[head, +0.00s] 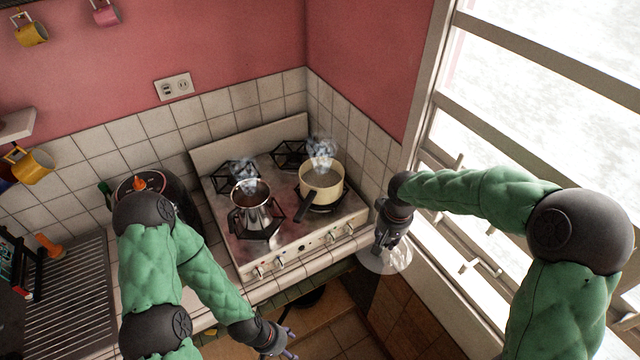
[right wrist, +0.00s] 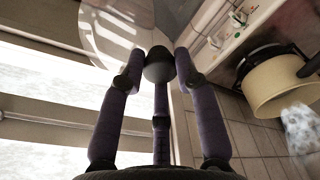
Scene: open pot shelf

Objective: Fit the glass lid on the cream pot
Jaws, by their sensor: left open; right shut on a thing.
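The cream pot (head: 332,194) stands open and steaming on a back-right part of the stove, its dark handle pointing toward the front left. It also shows at the right of the right wrist view (right wrist: 278,88). The glass lid (head: 396,262) is clear and round, held out past the stove's right front, apart from the pot. My right gripper (head: 383,244) is shut on the lid's dark knob, seen between the purple fingers in the right wrist view (right wrist: 158,66). My left gripper (head: 286,346) is open and empty at the bottom edge, low in front of the counter, partly cut off.
A steaming metal pot (head: 254,218) stands on the stove (head: 290,240) left of the cream pot. The window frame (head: 426,100) and its bars run close along my right arm. A tiled wall (head: 360,140) stands behind. A drying rack (head: 70,300) is at left.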

